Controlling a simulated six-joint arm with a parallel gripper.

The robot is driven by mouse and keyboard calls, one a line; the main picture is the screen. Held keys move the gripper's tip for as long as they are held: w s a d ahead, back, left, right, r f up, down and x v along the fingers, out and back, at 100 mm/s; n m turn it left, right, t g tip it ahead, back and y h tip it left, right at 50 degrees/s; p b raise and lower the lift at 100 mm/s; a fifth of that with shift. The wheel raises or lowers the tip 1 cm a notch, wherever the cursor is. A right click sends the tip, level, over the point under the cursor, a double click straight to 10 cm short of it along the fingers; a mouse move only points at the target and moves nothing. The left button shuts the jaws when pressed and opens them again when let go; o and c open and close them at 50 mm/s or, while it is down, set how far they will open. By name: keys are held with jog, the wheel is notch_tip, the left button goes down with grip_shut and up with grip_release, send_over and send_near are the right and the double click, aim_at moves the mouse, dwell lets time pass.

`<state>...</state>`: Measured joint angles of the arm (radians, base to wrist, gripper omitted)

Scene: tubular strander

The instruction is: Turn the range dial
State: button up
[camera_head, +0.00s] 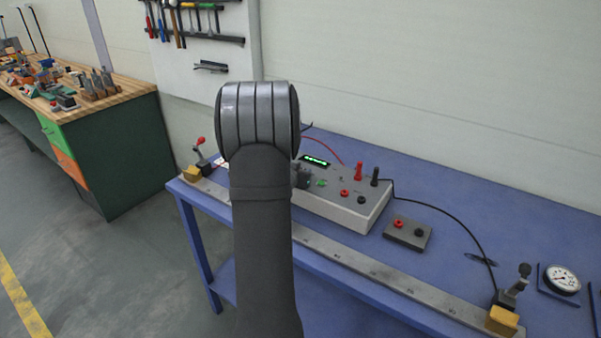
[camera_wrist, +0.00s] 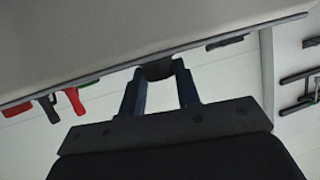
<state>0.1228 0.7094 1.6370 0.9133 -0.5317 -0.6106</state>
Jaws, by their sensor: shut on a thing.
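The range dial (camera_wrist: 156,70) is a dark round knob on the grey instrument box. In the wrist view it sits between the two dark fingers of my gripper (camera_wrist: 160,74), which are shut on it. In the head view the grey instrument box (camera_head: 350,206) stands on the blue bench. A dark part of my gripper (camera_head: 302,178) shows there beside my arm, at the box's left part. My arm hides the dial and the left end of the box in that view. The dial's pointer and scale cannot be seen. A green display (camera_head: 315,160) is lit on the box.
Red (camera_head: 358,171) and black (camera_head: 375,176) plugs stand on the box, with leads running off. A small terminal block (camera_head: 408,232) lies to its right. A metal rail (camera_head: 350,262) with end clamps runs along the front of the blue bench (camera_head: 450,200). A gauge (camera_head: 562,279) lies far right.

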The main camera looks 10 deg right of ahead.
jog(key=shift+a+m+g+h, duration=0.1)
jog(key=shift+m+g+h, duration=0.2)
jog(key=shift+m, duration=0.2)
jog(key=m+g+h, duration=0.2)
jog(key=m, duration=0.1)
jog(key=shift+w+a+g+h, duration=0.2)
jog(key=shift+g+h, duration=0.2)
jog(key=m+g, duration=0.1)
jog(key=m+g+h, duration=0.1)
jog(key=m+g, duration=0.1)
jog(key=m+g+h, duration=0.1)
jog(key=shift+w+a+m+g, duration=0.1)
jog(key=shift+w+m+g, duration=0.15)
jog(key=shift+m+g, duration=0.15)
jog(key=shift+g, duration=0.3)
jog(key=o, duration=1)
jog(key=shift+c, duration=0.2)
jog(key=v, duration=1.7)
jog(key=shift+a+f, duration=0.2)
jog(key=shift+a, duration=0.1)
